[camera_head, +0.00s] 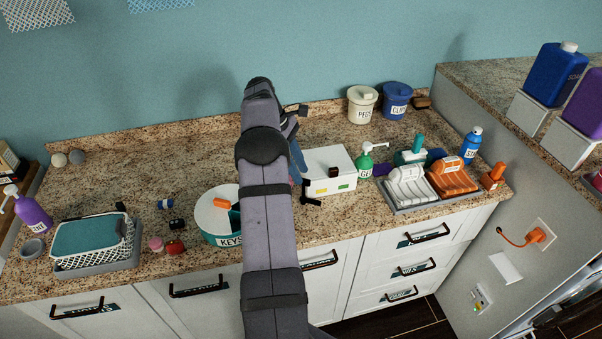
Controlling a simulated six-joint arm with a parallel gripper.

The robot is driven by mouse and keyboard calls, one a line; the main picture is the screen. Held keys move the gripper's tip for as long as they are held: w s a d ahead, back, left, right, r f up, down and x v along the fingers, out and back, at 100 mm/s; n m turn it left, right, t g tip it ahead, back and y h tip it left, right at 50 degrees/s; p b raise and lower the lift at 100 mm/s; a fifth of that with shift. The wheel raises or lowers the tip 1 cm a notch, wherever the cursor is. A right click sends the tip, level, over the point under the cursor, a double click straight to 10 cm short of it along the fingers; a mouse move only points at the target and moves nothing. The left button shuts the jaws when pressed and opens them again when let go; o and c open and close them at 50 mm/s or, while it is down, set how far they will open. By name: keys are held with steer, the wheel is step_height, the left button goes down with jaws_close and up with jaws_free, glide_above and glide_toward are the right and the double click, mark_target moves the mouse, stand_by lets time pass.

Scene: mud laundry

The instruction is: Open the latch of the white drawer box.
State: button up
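The white drawer box (322,158) stands on the speckled counter, just right of my arm. Its front carries a small dark brown piece (333,172), perhaps the latch, with a yellow mark and a green mark near it. My arm crosses the middle of the picture and hides the box's left surroundings. Part of my gripper (310,201) shows as a dark piece at the box's lower left front corner. The rest of the gripper is hidden, so its opening and any touch on the box cannot be told.
A round KEYS container (216,207) stands left of my arm. A green pump bottle (365,164) stands close right of the box, by a grey tray (424,205) holding white and orange items. PEGS (361,106) and CLIPS (397,103) jars stand behind. The left back counter is largely clear.

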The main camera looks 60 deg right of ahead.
steer(key=shift+x, duration=1.05)
steer(key=shift+c, duration=0.6)
jaws_close()
steer(key=shift+p, duration=0.3)
steer(key=shift+r+m+p, duration=0.1)
steer(key=shift+m+p, duration=0.2)
steer(key=shift+p, duration=0.3)
steer(key=shift+m+y+p, duration=0.4)
steer(key=shift+m+p, duration=0.2)
steer(key=shift+p, duration=0.15)
steer(key=shift+d+m+y+p, duration=0.2)
steer(key=shift+m+y+p, duration=0.4)
steer(key=shift+m+p, duration=0.65)
steer(key=shift+m, duration=0.75)
